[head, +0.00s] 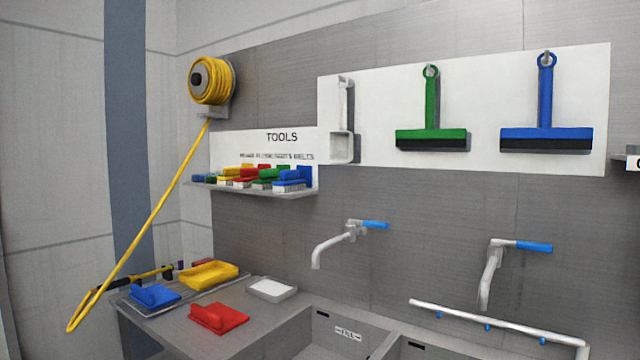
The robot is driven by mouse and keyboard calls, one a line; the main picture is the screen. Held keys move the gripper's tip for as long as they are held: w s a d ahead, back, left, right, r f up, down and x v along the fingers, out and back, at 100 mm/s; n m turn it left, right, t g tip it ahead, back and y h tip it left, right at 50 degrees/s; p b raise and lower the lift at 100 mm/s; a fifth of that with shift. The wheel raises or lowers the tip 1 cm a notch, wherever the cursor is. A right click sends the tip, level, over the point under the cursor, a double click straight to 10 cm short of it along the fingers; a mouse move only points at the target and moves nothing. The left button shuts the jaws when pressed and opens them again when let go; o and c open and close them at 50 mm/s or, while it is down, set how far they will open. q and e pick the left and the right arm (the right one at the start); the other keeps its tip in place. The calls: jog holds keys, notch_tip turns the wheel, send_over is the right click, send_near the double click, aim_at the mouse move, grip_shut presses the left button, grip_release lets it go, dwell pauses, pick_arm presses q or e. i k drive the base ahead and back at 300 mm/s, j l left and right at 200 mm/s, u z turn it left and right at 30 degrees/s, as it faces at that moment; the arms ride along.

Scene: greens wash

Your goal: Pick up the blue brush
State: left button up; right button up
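A blue brush with pale bristles (289,184) lies at the right front of the tools shelf (300,193), among several red, green and yellow brushes. Another blue piece (304,174) stands right behind it, and one more blue item (198,178) is at the shelf's left end; I cannot tell whether these are brushes. A blue item with a raised grip (155,296) lies on the counter at the lower left; it looks like a scoop, but I cannot tell for sure. Neither of my grippers is in view.
The counter (165,325) also holds a yellow tray (208,274), a red item (218,318) and a white tray (272,290). A yellow hose (150,238) hangs from its reel down to the left. Two taps (335,243) (490,275) jut over the sink basins. Squeegees (546,132) hang above.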

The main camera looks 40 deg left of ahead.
aim_at(289, 182)
jog(key=j+z, duration=0.2)
jog(key=j, duration=0.15)
jog(key=k+j+z, duration=0.15)
jog(key=j, duration=0.15)
jog(key=k+j+z, duration=0.2)
jog(key=j, duration=0.15)
jog(key=k+j, duration=0.1)
jog(key=j, duration=0.25)
jog(key=j+z, duration=0.15)
jog(key=j, duration=0.2)
jog(key=k+j, duration=0.15)
jog(key=j, duration=0.15)
